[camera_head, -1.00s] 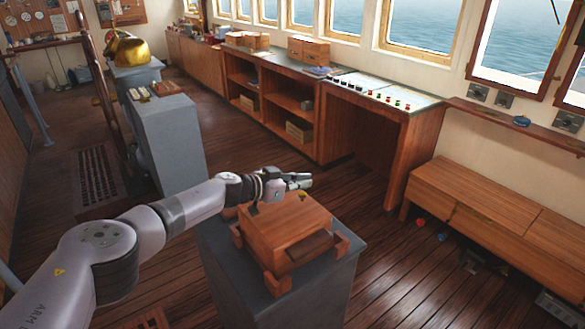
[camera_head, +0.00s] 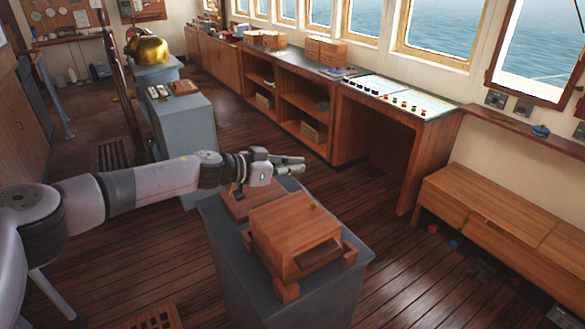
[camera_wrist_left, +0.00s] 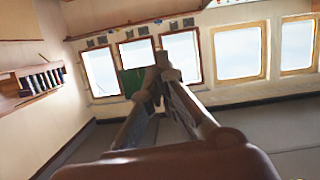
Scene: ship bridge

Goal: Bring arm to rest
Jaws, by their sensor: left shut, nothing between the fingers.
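My left arm comes in from the left in the head view. Its gripper (camera_head: 290,163) is shut and empty, in the air above the far side of the grey pedestal. In the left wrist view, the fingers (camera_wrist_left: 160,68) are together with nothing between them. Below and nearer to the camera, a wooden box (camera_head: 295,238) with a small gold knob on top stands on the pedestal (camera_head: 232,262). A flat wooden piece (camera_head: 240,206) lies behind the box, partly hidden by the wrist. My right gripper is out of view.
A wooden console (camera_head: 395,98) with coloured buttons runs under the windows. A low wooden bench (camera_head: 490,215) stands at the right. A grey cabinet (camera_head: 182,130) and a gold object (camera_head: 147,50) are at the left back.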

